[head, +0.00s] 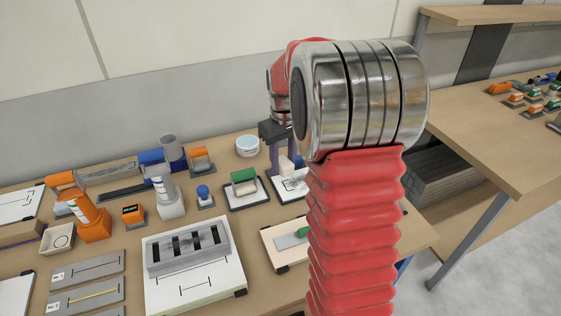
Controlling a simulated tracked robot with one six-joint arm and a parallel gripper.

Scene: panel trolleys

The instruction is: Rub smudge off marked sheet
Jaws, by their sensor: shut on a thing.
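My gripper (286,160) points down at the back middle of the table, partly behind my own red arm. Its fingers are shut on a small pale block (287,166). Below and beside the block lies a white sheet (285,184) on a dark-edged board, with dark marks on its visible part. The block is at or just above the sheet's far edge; I cannot tell whether it touches. My arm hides the sheet's right side, and I cannot make out which mark is the smudge.
Left of the sheet stands a green-topped roller or block on a board (245,188). A round white tub (248,146) is behind. A board with a green-handled scraper (290,240) lies in front. A slotted grey block (188,248) and an orange tool (88,212) stand further left.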

